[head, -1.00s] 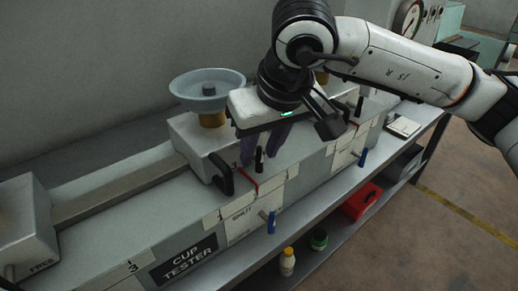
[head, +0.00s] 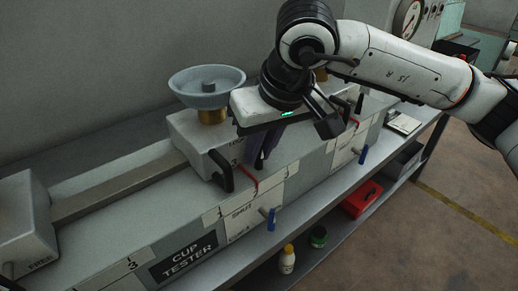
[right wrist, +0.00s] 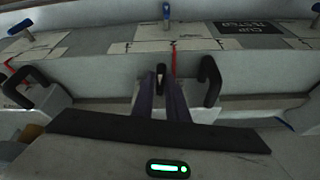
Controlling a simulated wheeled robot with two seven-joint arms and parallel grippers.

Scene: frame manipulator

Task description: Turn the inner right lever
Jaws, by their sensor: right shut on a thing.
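My right gripper (head: 259,158) reaches down from above at the cup tester (head: 230,205), its purple fingers close together. In the right wrist view the gripper (right wrist: 167,78) is shut on a slim black lever (right wrist: 161,70), whose top shows at the fingertips. In the head view this lever is hidden behind the fingers. A larger black curved handle (head: 222,171) stands just left of the fingers, apart from them; it also shows right of them in the right wrist view (right wrist: 209,80). My left gripper is not in view.
A grey-blue dish (head: 207,85) on a brass stem stands behind the handle. Blue-ended levers (head: 271,220) (head: 363,156) stick out of the front. A white bottle (head: 287,260), a dark green jar (head: 318,237) and a red box (head: 361,199) sit on the lower shelf.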

